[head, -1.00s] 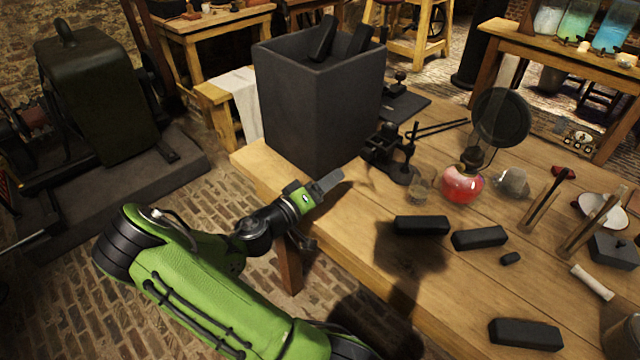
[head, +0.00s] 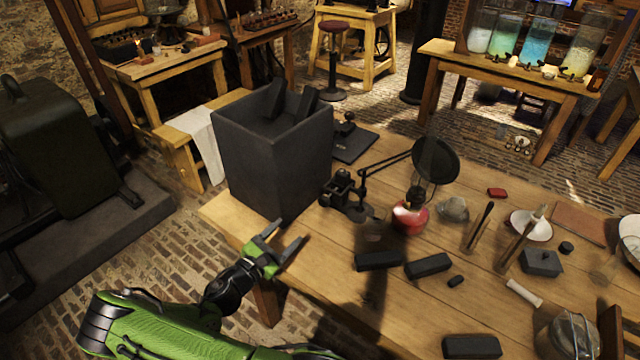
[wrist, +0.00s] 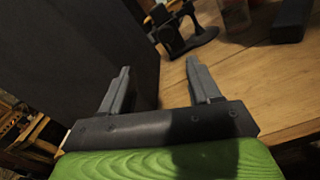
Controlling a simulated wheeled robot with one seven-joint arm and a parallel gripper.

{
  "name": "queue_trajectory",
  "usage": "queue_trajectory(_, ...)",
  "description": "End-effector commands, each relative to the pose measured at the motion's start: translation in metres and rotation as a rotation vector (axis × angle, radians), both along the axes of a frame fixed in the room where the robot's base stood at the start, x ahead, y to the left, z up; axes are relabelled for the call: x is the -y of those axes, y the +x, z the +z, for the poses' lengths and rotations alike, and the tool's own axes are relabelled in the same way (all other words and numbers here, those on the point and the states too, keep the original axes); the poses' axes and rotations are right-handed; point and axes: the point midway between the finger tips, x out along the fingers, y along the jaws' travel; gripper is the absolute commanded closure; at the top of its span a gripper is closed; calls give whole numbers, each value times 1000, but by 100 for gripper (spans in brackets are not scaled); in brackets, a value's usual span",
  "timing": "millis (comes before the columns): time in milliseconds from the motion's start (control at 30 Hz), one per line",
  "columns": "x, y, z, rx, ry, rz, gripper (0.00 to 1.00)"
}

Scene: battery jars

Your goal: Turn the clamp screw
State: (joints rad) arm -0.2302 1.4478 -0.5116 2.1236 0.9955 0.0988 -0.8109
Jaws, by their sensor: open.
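A black metal stand (head: 358,212) with a small clamp-like block (head: 340,186) is on the wooden table, just right of the large dark box. Its base also shows in the wrist view (wrist: 190,42). I cannot make out the clamp screw itself. My gripper (head: 285,234) is open and empty, with its two grey fingers apart. It is over the near table edge, in front of the box and short of the stand. In the wrist view my gripper (wrist: 157,68) points towards the stand, which is beyond the fingertips, nearer the right one.
The tall dark box (head: 265,165) stands close left of the gripper. A round black disc (head: 436,160) on an arm and a red flask (head: 410,217) are right of the stand. Black blocks (head: 378,260) lie nearer the front. Bare tabletop (head: 325,248) lies right of the gripper.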

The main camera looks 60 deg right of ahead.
Motion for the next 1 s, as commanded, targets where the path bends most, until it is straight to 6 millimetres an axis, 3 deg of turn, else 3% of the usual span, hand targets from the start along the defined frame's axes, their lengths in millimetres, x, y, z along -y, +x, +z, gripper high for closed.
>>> queue_trajectory(33,1,-3,9,-144,23,-4,38)
queue_trajectory(100,2,-6,6,-313,52,-7,38)
queue_trajectory(200,3,-8,1,-435,74,-8,38)
queue_trajectory(367,21,-12,-4,-456,78,-13,38)
queue_trajectory(800,128,-29,-4,-449,77,-11,38)
queue_trajectory(1000,155,-33,-4,-451,77,-9,38)
